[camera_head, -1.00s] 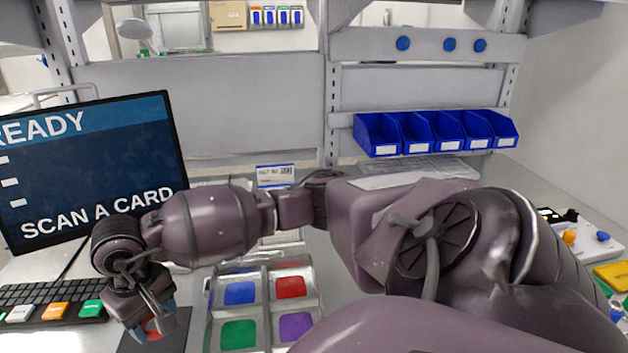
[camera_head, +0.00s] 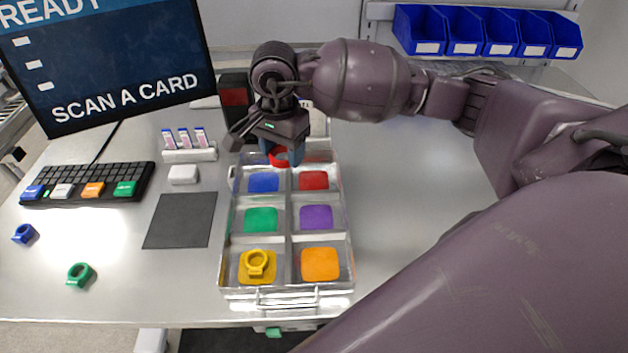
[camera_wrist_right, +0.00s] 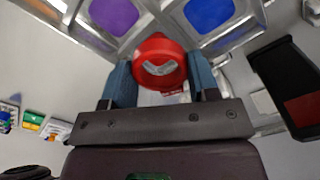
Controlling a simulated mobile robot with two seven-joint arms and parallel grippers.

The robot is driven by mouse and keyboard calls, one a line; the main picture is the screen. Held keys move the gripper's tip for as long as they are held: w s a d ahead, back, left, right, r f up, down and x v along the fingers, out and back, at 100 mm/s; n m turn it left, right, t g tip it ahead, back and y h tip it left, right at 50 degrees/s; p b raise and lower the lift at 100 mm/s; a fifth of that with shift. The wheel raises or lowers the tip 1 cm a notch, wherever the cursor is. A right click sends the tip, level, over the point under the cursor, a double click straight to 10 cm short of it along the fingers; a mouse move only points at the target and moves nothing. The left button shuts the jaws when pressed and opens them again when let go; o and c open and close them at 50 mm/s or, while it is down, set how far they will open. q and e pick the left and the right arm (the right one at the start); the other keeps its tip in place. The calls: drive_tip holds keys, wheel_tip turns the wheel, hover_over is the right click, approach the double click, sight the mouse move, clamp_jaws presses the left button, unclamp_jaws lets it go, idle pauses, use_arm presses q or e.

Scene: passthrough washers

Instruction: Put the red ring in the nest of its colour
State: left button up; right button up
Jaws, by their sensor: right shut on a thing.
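The red ring (camera_head: 280,157) is held between the fingers of my right gripper (camera_head: 280,152). The right wrist view shows the red ring (camera_wrist_right: 160,62) between both blue fingertips. The gripper is over the far end of the clear tray (camera_head: 227,240), near its back wall. The tray has coloured nests. The red nest (camera_head: 313,180) is at the back right and looks empty, just right and in front of the held ring. The blue nest (camera_head: 263,182) is beside it at the back left. My left gripper is not in view.
A yellow ring (camera_head: 257,264) sits in the yellow nest. A green ring (camera_head: 80,275) and a blue ring (camera_head: 25,234) lie on the table at left. A dark mat (camera_head: 180,220), a keyboard (camera_head: 88,184) and a monitor (camera_head: 105,60) are left of the tray. The table right of the tray is clear.

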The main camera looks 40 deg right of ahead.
drive_tip(key=m, duration=0.3)
drive_tip(key=d+r+m, duration=0.1)
drive_tip(key=m, duration=0.2)
drive_tip(key=d+m, duration=0.1)
drive_tip(key=m, duration=0.2)
drive_tip(key=shift+w+d+r+b, duration=0.1)
drive_tip(key=shift+w+r+b, duration=0.25)
drive_tip(key=shift+w+r, duration=0.05)
drive_tip(key=d+r+m, duration=0.1)
drive_tip(key=m, duration=0.4)
wheel_tip(320, 180, up, 4)
drive_tip(key=r+m+b, duration=0.1)
drive_tip(key=m+b, duration=0.1)
drive_tip(key=m, duration=2.1)
hover_over(314, 180)
wheel_tip(314, 180, down, 14)
drive_tip(key=shift+b, duration=0.6)
drive_tip(key=shift+f, duration=0.65)
wheel_tip(314, 180, down, 5)
drive_tip(key=shift+r+b, duration=0.1)
drive_tip(key=shift+b, duration=0.2)
